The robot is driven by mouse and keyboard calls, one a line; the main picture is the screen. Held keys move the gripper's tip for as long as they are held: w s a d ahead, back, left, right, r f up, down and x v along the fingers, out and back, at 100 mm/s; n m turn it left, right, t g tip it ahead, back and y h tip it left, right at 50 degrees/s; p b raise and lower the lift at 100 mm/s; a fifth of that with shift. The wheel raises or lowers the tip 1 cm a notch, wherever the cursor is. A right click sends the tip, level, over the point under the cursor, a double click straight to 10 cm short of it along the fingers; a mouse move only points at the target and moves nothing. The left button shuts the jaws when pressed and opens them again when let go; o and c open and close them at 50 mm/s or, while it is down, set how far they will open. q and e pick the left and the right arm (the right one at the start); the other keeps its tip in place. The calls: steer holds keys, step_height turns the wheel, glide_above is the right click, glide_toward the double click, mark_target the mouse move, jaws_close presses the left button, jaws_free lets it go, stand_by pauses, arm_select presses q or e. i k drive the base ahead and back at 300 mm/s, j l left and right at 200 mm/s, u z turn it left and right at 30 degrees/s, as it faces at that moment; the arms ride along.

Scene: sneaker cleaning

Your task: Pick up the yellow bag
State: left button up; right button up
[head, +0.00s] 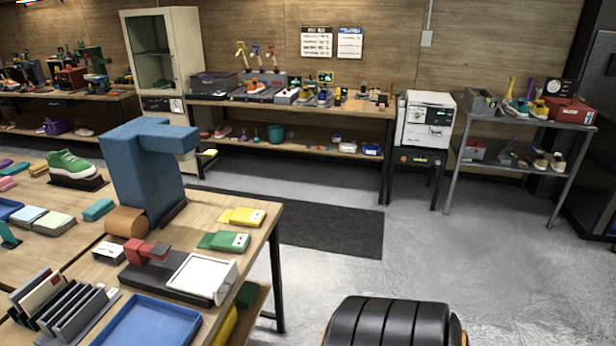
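A small yellow packet (242,217) with a pale label at one end lies flat near the far right corner of the near worktable (205,207); it may be the yellow bag. A similar green packet (224,241) lies just in front of it. Another yellow item (225,326) shows partly below the tabletop, and most of it is hidden by the table edge. Neither of my grippers is in view.
A tall blue machine (143,175), a white-topped device (202,276) and a blue tray (150,325) crowd the near table. Open grey floor (330,275) with a dark mat (330,230) lies right of it. A cluttered bench (290,104) and metal shelf (525,122) stand behind.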

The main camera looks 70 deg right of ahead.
mark_target(241, 217)
steer(key=z, duration=1.75)
